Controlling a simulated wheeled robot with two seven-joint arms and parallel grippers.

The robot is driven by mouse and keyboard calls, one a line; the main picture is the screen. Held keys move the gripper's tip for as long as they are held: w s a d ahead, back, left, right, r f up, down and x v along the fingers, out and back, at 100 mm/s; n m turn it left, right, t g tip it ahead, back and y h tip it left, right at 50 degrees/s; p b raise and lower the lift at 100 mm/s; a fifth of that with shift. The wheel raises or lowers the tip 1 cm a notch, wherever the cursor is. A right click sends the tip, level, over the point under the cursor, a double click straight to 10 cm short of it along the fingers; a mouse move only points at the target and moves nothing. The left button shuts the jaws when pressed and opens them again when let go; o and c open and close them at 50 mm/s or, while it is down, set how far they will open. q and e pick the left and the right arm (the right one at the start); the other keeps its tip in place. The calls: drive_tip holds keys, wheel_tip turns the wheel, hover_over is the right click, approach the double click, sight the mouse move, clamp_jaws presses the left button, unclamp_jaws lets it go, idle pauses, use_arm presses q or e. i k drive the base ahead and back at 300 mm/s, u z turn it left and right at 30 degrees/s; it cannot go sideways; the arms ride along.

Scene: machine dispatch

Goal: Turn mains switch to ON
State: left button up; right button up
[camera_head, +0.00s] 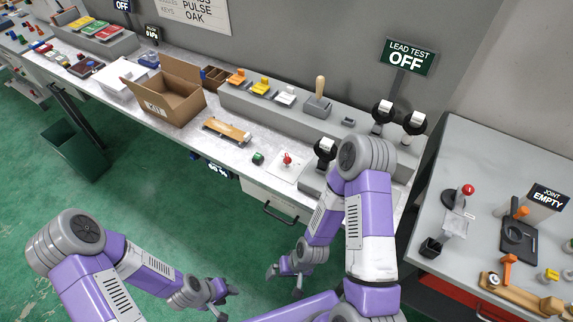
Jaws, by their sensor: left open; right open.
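No label in the camera_head view clearly names the mains switch. A lever with a wooden handle (320,87) stands upright on a grey base on the bench's raised ledge, and I cannot tell whether it is that switch. A sign reading OFF (122,5) is cut off at the top left. A sign reading LEAD TEST OFF (405,58) stands at the back right. My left gripper (228,302) is open and empty over the floor at the bottom. My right gripper (284,283) is open and empty in front of the bench. Both are well apart from the lever.
An open cardboard box (168,98) and a wooden board (227,130) are on the bench (135,95). My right arm hides part of the bench's right end. A side table (480,150) stands right; a bin (75,150) is left.

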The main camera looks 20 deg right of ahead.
sight(288, 160)
drive_tip(key=z, duration=0.45)
drive_tip(key=k, duration=1.1)
drive_tip(key=u, duration=0.55)
drive_tip(key=i, duration=1.35)
drive_tip(key=z, duration=0.1)
